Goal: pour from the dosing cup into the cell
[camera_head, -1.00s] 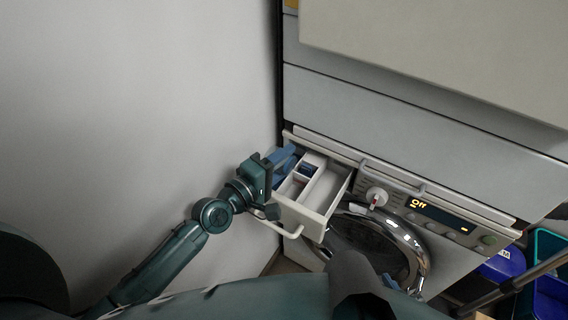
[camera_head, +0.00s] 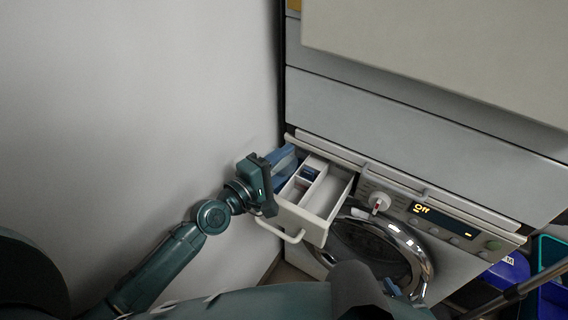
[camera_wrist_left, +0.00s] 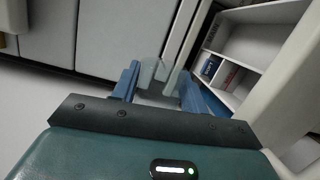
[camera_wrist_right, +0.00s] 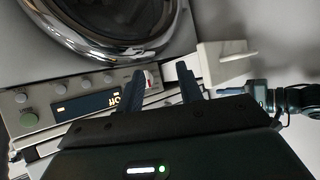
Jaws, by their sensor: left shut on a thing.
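The dosing cup (camera_wrist_left: 157,76) is a clear, see-through cup between the blue fingers of my left gripper (camera_wrist_left: 157,88) in the left wrist view. My left gripper (camera_head: 286,160) is shut on it. In the head view the gripper is at the left side of the open drawer (camera_head: 335,203), and the cup cannot be made out. The drawer is white with several cells, one holding a blue piece (camera_head: 309,173). Its cells (camera_wrist_left: 250,45) lie to the right of the cup in the left wrist view. My right gripper (camera_wrist_right: 160,84) is open in the right wrist view.
The control panel has a dial (camera_head: 375,202) and a display (camera_head: 440,216) reading Off. The round door (camera_head: 385,250) is below. A wall (camera_head: 150,110) stands close on the left. Blue containers (camera_head: 505,265) are at the lower right.

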